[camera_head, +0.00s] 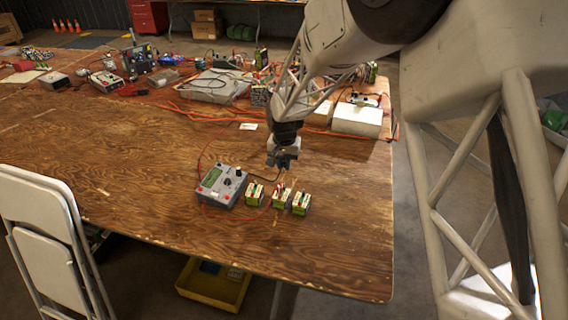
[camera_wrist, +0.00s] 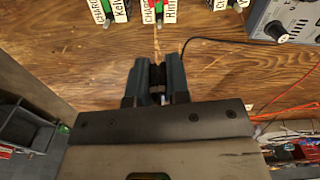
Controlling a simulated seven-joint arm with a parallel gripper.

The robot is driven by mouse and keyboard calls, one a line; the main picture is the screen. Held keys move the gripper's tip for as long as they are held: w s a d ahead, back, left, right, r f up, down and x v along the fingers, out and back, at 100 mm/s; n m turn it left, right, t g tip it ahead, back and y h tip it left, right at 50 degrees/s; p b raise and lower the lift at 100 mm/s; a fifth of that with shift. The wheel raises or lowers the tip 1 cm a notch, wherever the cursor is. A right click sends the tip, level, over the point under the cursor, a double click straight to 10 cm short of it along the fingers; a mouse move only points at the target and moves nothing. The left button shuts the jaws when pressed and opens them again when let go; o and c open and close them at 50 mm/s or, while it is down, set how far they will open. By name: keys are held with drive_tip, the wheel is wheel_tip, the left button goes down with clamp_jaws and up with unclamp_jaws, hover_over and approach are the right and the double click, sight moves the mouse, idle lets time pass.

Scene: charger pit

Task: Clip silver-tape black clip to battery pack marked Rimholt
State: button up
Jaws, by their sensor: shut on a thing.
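My gripper (camera_head: 283,159) hangs above the table, behind the row of battery packs. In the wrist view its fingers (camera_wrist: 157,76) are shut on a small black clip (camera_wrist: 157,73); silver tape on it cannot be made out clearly. A black lead (camera_wrist: 215,40) runs from the charger side toward my gripper. The middle battery pack (camera_wrist: 153,13), with a label starting "Rim", is straight ahead of the fingertips and apart from them; it also shows in the head view (camera_head: 280,200). Something red sits at its top.
A pack labelled "Kelv" (camera_wrist: 108,11) and another pack (camera_head: 254,194) flank the middle one. A grey charger (camera_head: 221,187) with a red lead stands beside them. Equipment and a white box (camera_head: 357,121) lie farther back. The table front is clear.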

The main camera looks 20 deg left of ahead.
drive_tip(key=shift+f, duration=0.2)
drive_tip(key=shift+f, duration=3.3)
drive_tip(key=shift+f, duration=0.25)
idle(0.8)
drive_tip(key=o, duration=0.8)
drive_tip(key=shift+o, duration=0.2)
drive_tip(key=shift+o, duration=0.9)
drive_tip(key=shift+r, duration=0.15)
drive_tip(key=shift+r, duration=3.55)
